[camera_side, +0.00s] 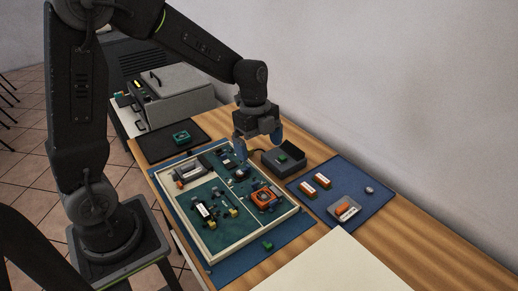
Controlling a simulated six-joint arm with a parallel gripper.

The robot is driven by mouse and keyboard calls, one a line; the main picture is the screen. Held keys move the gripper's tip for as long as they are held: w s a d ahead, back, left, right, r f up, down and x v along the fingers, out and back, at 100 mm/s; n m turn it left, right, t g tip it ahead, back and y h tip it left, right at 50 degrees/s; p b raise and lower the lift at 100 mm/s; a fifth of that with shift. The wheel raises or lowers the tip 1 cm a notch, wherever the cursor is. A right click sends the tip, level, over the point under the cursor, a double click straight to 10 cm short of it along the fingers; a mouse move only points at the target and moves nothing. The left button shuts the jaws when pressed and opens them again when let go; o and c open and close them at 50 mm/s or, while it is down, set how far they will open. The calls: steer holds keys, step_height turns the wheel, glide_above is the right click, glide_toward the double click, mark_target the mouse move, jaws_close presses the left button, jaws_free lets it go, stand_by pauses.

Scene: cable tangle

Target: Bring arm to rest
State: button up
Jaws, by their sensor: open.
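My gripper (258,143) hangs from the arm above the back part of the table, pointing down. Its two blue fingertips are apart and nothing shows between them. It is over the gap between the framed board (250,238) and a dark grey box with a green top piece (283,158). The left fingertip overlaps the board's back edge in the picture; I cannot tell its height above it. The framed board holds several small parts, among them an orange fan-like part (265,197). No cable tangle can be made out clearly at this size.
A blue mat (374,204) at the right carries orange blocks (308,187), a small tray (343,212) and a grey pebble-like piece (369,190). A dark mat (160,147) with a teal part (181,138) lies at the back left, near a grey machine (178,100). A cream sheet (335,268) is in front.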

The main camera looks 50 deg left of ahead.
step_height(320, 180, up, 4)
steer(key=shift+f, duration=0.1)
stand_by(0.4)
steer(key=s+d+r+n+t+y, duration=0.1)
steer(key=s+r+n+t, duration=0.1)
steer(key=s+n, duration=0.6)
steer(key=s+d+r+n+t, duration=0.1)
steer(key=s+r+n+t, duration=0.2)
steer(key=s+n, duration=0.6)
step_height(320, 180, up, 3)
steer(key=shift+d+f+n+t+y, duration=0.2)
steer(key=shift+d+n+t+y, duration=0.1)
steer(key=shift+d+n+y, duration=0.15)
steer(key=shift+w+a, duration=0.1)
stand_by(1.5)
